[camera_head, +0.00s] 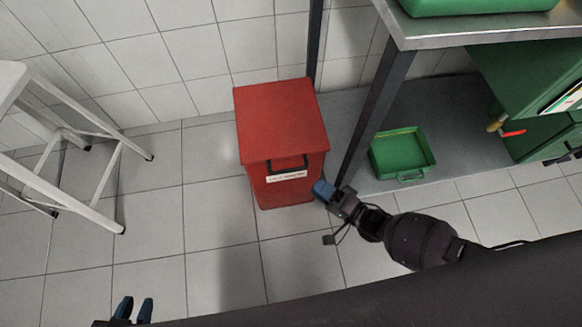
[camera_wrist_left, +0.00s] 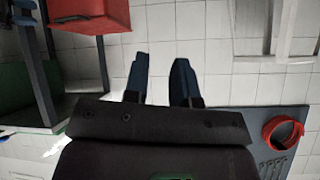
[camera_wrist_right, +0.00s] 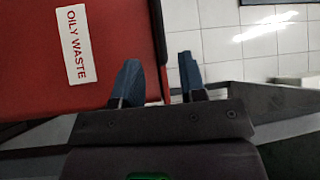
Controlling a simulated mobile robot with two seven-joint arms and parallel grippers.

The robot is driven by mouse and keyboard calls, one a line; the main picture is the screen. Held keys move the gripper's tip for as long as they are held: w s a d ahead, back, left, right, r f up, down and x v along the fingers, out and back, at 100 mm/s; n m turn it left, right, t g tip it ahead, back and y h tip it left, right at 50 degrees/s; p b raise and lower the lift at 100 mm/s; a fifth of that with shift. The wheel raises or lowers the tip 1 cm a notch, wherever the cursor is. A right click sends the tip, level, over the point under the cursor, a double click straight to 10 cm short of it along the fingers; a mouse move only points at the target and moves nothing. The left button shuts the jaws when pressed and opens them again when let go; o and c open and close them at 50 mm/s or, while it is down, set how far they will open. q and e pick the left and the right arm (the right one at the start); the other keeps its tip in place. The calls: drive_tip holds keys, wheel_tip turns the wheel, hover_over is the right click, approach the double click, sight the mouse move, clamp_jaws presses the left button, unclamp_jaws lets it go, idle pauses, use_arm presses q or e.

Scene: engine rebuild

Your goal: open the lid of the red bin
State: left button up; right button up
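The red bin (camera_head: 282,120) stands on the tiled floor in the middle of the head view, with its lid shut flat. A black handle (camera_head: 290,166) and a white label (camera_head: 287,177) are on its front. My right gripper (camera_head: 323,190) is at the bin's right front edge, below the lid. In the right wrist view its fingers are apart with nothing between them, and the bin's face with the "OILY WASTE" label (camera_wrist_right: 77,45) fills the left. Any contact is unclear. My left gripper (camera_head: 134,309) is open and empty, low at the left, far from the bin.
A metal bench (camera_head: 480,33) with dark legs stands right of the bin. A green tray (camera_head: 402,153) lies on its lower shelf beside a green cabinet (camera_head: 530,70). A white step stool (camera_head: 80,170) stands at the left. The floor between stool and bin is clear.

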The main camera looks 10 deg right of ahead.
sight(291, 169)
drive_tip(key=x, duration=0.9)
drive_tip(key=shift+w+a+b, duration=0.1)
drive_tip(key=shift+w+b, duration=0.1)
drive_tip(key=shift+b, duration=0.1)
clamp_jaws()
